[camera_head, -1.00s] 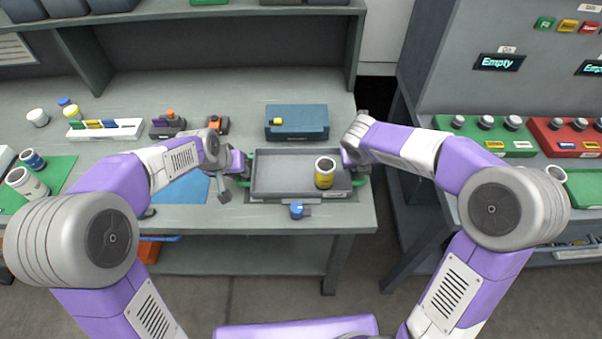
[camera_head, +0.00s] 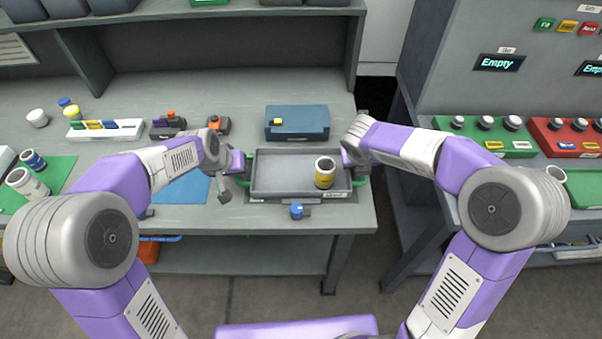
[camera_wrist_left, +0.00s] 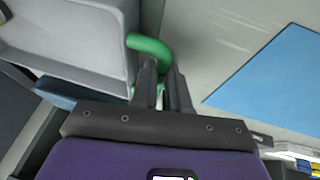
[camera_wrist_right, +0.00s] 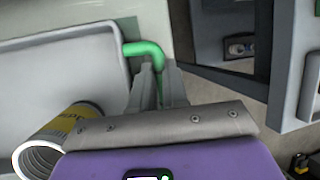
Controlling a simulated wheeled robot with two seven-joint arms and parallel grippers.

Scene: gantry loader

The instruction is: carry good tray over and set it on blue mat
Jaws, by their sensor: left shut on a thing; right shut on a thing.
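The grey tray (camera_head: 285,192) is at the front right of the bench, with a green handle at each end. A white jar with a yellow label (camera_head: 325,174) stands in its right part; in the right wrist view the jar (camera_wrist_right: 75,125) shows its open mouth. My left gripper (camera_head: 243,169) is shut on the left green handle (camera_wrist_left: 150,46). My right gripper (camera_head: 357,166) is shut on the right green handle (camera_wrist_right: 145,50). The blue mat (camera_head: 183,190) lies left of the tray, partly hidden by my left arm. Whether the tray touches the bench I cannot tell.
A blue box (camera_head: 297,124) stands just behind the tray and a blue-knobbed fixture (camera_head: 297,211) just in front. A white rack (camera_head: 105,131) and small dark devices (camera_head: 167,126) stand behind the mat. A panelled console (camera_head: 485,137) is at right, past a gap.

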